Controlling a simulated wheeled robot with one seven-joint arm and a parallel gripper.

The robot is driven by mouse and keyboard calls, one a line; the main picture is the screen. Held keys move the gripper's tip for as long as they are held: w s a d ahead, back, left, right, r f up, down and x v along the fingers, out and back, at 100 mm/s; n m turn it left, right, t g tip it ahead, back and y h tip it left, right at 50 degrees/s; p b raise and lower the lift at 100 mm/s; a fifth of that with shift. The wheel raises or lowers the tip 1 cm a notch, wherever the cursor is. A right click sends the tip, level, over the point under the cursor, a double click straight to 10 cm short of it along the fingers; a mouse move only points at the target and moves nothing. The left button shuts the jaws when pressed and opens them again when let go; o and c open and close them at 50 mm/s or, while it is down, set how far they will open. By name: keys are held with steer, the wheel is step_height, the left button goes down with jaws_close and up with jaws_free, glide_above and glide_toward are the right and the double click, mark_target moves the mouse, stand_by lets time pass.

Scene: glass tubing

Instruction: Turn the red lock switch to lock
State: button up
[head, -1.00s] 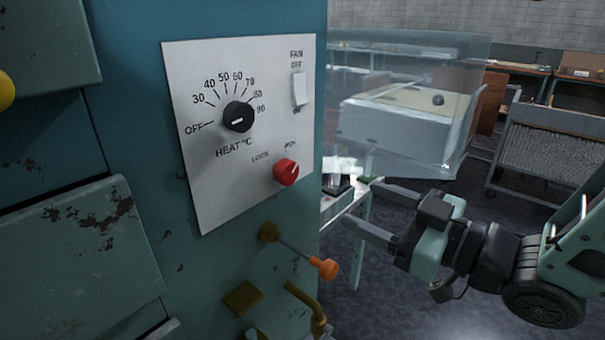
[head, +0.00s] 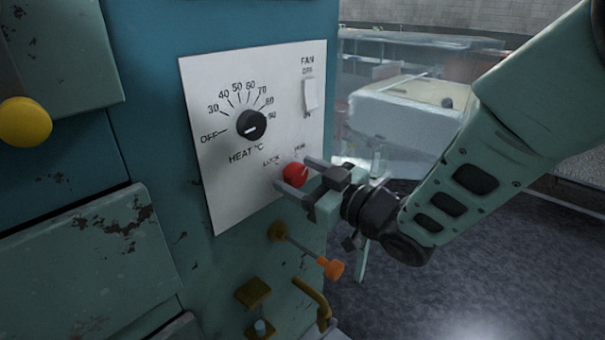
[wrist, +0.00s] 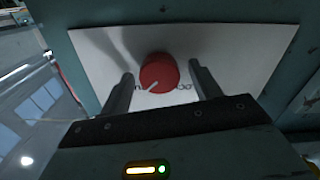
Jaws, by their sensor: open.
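The red lock switch (head: 295,174) is a round knob on the lower right of the white control panel (head: 225,185). In the head view, the word LOCK is printed to its upper left and another label to its upper right. The white line on the knob points toward the upper right label. My gripper (head: 296,174) is open at the panel, with one finger above right of the knob and one below left. In the wrist view, the red knob (wrist: 159,73) sits between the two spread fingers, with a gap on each side.
The black heat dial (head: 251,125) and white fan switch (head: 311,95) are on the same panel. An orange-tipped lever (head: 331,268) sticks out below. A yellow knob (head: 25,121) is at the far left. Open floor lies to the right.

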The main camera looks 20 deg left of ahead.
steer(key=c, duration=1)
steer(key=shift+f+b, duration=0.1)
steer(key=shift+b, duration=0.4)
steer(key=n+b, duration=0.2)
steer(key=b, duration=0.1)
steer(key=n+b, duration=0.1)
steer(key=b, duration=0.1)
steer(key=shift+f+n, duration=0.25)
steer(key=shift+n, duration=0.15)
steer(key=n+b, duration=0.5)
steer(key=b, duration=0.3)
steer(key=shift+s+f, duration=0.1)
steer(key=n+b, duration=0.5)
steer(key=b, duration=0.3)
steer(key=shift+n, duration=0.4)
steer(key=n+b, duration=0.3)
steer(key=b, duration=0.1)
steer(key=shift+r+n, duration=0.2)
steer(key=shift+n, duration=0.1)
